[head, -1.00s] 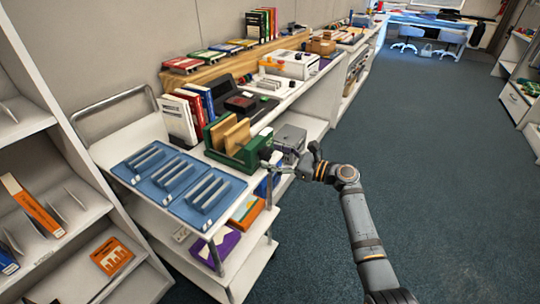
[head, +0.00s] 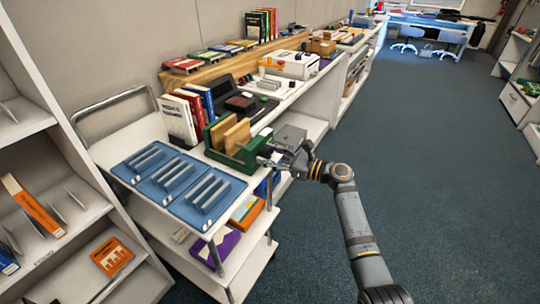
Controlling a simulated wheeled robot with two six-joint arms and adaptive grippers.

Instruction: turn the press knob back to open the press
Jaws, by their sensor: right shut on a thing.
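The press (head: 250,152) is green with two upright wooden boards (head: 230,139) in it. It stands on the white cart top, just behind the blue trays. My right gripper (head: 270,160) is at the press's right end, shut on the press knob. The fingers hide most of the knob, so how far it is turned cannot be made out. My right arm comes in from the lower right. My left gripper is not in view.
Blue slotted trays (head: 209,195) lie on the front of the cart. Several upright books (head: 180,118) stand behind the press. A grey box-shaped thing (head: 289,136) is close behind my right gripper. Open carpet (head: 430,170) lies to the right.

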